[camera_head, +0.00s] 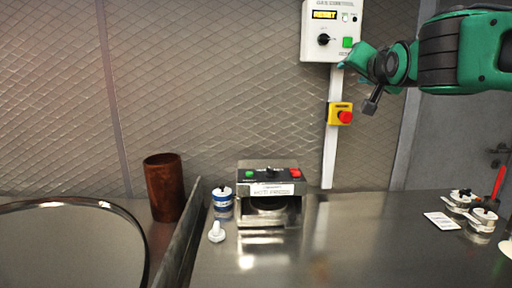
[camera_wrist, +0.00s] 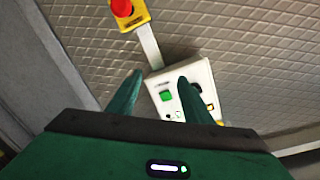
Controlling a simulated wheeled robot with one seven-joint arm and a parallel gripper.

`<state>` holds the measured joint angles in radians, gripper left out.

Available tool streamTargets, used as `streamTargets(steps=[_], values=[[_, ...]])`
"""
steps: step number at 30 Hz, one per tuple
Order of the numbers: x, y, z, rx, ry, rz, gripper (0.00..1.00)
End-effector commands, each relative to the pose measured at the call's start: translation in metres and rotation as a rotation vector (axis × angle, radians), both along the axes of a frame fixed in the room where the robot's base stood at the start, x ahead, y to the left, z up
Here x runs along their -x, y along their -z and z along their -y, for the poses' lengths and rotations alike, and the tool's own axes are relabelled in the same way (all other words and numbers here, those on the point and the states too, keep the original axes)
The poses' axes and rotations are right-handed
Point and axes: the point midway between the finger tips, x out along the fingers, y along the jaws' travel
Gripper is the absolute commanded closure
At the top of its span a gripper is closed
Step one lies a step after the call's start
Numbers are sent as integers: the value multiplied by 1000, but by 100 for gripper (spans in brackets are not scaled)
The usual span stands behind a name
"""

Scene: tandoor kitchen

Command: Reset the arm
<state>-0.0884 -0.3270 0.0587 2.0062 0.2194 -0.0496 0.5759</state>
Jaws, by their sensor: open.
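My gripper (camera_head: 345,64) is raised at the upper right in the head view, in front of the wall and well above the counter. In the wrist view my gripper (camera_wrist: 160,77) has its two green fingers apart, with nothing between them. Beyond the fingers is the white control box (camera_wrist: 180,90) with a green button (camera_wrist: 166,96). The box (camera_head: 315,50) hangs on the wall in the head view, with a black knob and a lit yellow display that seems to read RESET. The gripper appears close to the box's lower right; I cannot tell if they touch.
A yellow box with a red emergency button (camera_head: 341,115) is below the control box. A hot press (camera_head: 269,195), blue-and-white jar (camera_head: 222,202), small white object (camera_head: 217,230) and brown cylinder (camera_head: 164,187) stand below. Metal containers (camera_head: 482,219) and a white card (camera_head: 442,220) are at right.

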Motion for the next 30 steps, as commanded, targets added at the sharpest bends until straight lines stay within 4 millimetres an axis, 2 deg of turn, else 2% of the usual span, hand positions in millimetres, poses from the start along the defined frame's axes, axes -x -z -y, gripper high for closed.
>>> streamTargets(steps=[1,3,8,11,15,19,24,27,30], values=[[7,27,19,19,29,-73,54],[19,66,43,46,61,-183,54],[60,150,91,89,115,-437,54],[95,200,115,101,134,-595,54],[154,266,140,97,141,-821,54],[219,321,151,73,120,-1030,54],[306,377,147,9,57,-1282,54],[347,397,139,-32,12,-1392,54],[375,408,132,-64,-24,-1464,54]])
